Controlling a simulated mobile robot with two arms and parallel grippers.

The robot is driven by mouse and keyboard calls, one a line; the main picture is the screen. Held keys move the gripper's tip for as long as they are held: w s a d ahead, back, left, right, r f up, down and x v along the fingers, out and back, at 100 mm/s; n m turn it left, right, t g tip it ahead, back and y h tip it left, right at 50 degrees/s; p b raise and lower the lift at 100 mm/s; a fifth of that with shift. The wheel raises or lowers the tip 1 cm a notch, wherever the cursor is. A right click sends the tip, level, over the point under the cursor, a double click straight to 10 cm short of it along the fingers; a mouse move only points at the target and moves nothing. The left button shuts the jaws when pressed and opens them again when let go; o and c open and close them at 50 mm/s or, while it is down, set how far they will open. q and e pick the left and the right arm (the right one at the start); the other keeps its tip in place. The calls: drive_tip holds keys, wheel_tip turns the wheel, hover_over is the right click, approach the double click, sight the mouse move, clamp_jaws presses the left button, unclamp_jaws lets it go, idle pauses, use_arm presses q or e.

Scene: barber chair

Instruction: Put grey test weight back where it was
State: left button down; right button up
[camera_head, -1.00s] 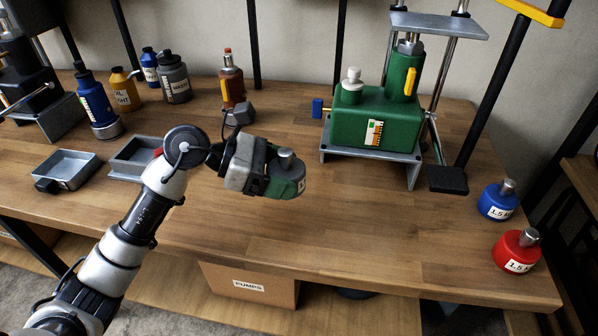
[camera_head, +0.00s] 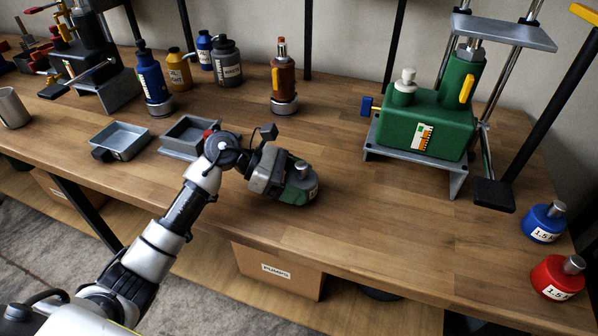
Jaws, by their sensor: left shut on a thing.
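My left gripper (camera_head: 285,180) is shut on a small round weight (camera_head: 299,193). The weight looks green rather than grey, with a metal knob on top and a white label partly in view. The gripper's fingers hide its left side. It is over the front middle of the wooden bench; I cannot tell whether its base touches the wood. At the bench's right end stand a blue weight (camera_head: 542,224) and a red weight (camera_head: 556,280), both with metal knobs and labels. No separate grey test weight shows. My right gripper is not in view.
A green pump unit (camera_head: 425,131) on a metal stand is at right. Two grey trays lie left of the gripper, an empty one (camera_head: 121,141) and one (camera_head: 184,138) partly behind my arm. Several bottles stand behind. The bench (camera_head: 385,222) is clear between gripper and weights.

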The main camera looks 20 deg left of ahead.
use_arm(q)
drive_tip(key=shift+r, duration=0.15)
drive_tip(key=shift+c, duration=0.4)
unclamp_jaws()
drive_tip(key=shift+s, duration=0.1)
drive_tip(key=b+v, duration=0.1)
drive_tip(key=v, duration=0.5)
drive_tip(key=shift+a+b, duration=0.3)
drive_tip(key=shift+s+a+r, duration=0.1)
drive_tip(key=shift+a+r, duration=0.1)
drive_tip(key=shift+a, duration=0.25)
